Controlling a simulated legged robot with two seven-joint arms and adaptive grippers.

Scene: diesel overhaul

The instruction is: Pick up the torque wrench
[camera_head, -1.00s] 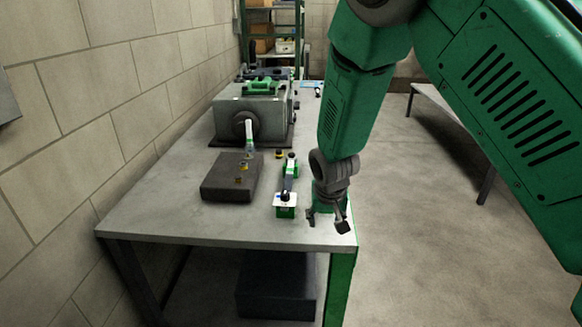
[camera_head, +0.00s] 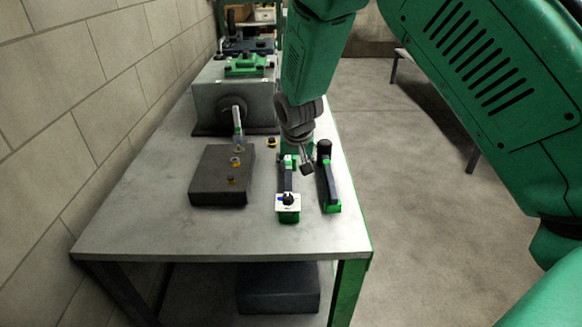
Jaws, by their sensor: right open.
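Two long green-and-black tools lie side by side near the right edge of the table. The left tool (camera_head: 288,196) has a white plate with a dark knob at its near end. The right tool (camera_head: 329,185) has a round black far end and a green near end. I cannot tell for sure which is the torque wrench. My right gripper (camera_head: 298,168) is open, over or beside the far part of the left tool, partly covering it. Contact cannot be told. My left gripper is out of view.
A dark block (camera_head: 222,185) with small brass-coloured parts sits left of the tools on the table (camera_head: 180,235). A grey engine housing (camera_head: 222,90) with a green top stands behind. A brick wall (camera_head: 70,100) runs along the left. The front of the table is clear.

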